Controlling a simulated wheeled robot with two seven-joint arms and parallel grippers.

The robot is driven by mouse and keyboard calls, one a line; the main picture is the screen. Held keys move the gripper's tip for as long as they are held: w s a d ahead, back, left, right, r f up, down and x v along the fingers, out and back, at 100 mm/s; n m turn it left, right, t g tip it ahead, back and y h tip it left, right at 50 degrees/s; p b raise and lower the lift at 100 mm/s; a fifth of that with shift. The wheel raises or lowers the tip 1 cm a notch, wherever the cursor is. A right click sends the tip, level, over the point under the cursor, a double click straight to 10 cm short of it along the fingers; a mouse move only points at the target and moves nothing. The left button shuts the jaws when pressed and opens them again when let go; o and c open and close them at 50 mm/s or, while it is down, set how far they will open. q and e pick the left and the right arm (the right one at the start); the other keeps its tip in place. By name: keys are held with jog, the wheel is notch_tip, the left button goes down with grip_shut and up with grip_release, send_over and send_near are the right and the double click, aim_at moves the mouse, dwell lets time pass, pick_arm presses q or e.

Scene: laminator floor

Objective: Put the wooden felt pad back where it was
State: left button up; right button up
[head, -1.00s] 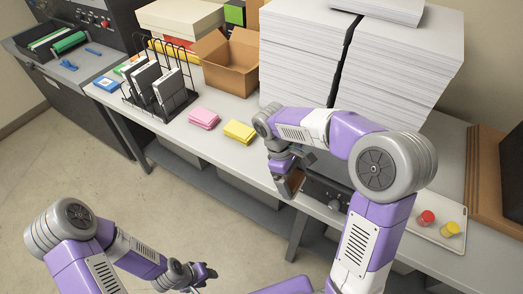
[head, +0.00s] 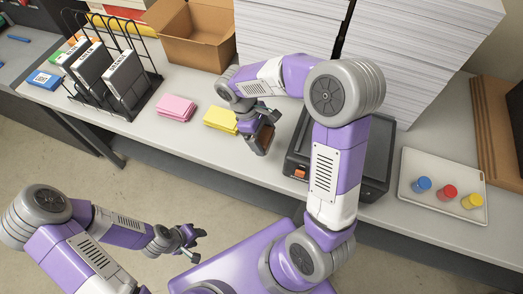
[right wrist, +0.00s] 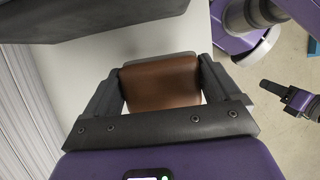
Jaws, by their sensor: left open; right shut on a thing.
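The wooden felt pad (head: 265,141) is a small brown block held by my right gripper (head: 262,132), above the table near its front edge. In the right wrist view the pad (right wrist: 160,84) sits between the two dark fingers, which touch its sides. Its underside is hidden. My left gripper (head: 191,238) is open and empty, low in front of the table, away from the pad.
A black device (head: 374,165) stands right of the pad, partly behind my right arm. Yellow pads (head: 220,119) and pink pads (head: 176,107) lie to the left. A white tray (head: 420,163) holds blue, red and yellow pieces. Paper stacks (head: 405,50) stand behind.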

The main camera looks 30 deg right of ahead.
aim_at(264, 144)
jog(key=f, duration=0.3)
jog(key=shift+s+f, duration=0.2)
jog(key=shift+f, duration=0.15)
jog(key=shift+w+f+b, duration=0.1)
jog(key=shift+f+b, duration=0.45)
jog(key=shift+f, duration=1.4)
jog(key=shift+f, duration=0.1)
jog(key=o, duration=0.7)
jog(key=shift+o, duration=0.2)
jog(key=shift+r, duration=0.2)
jog(key=p+v, duration=0.2)
jog(key=v, duration=1)
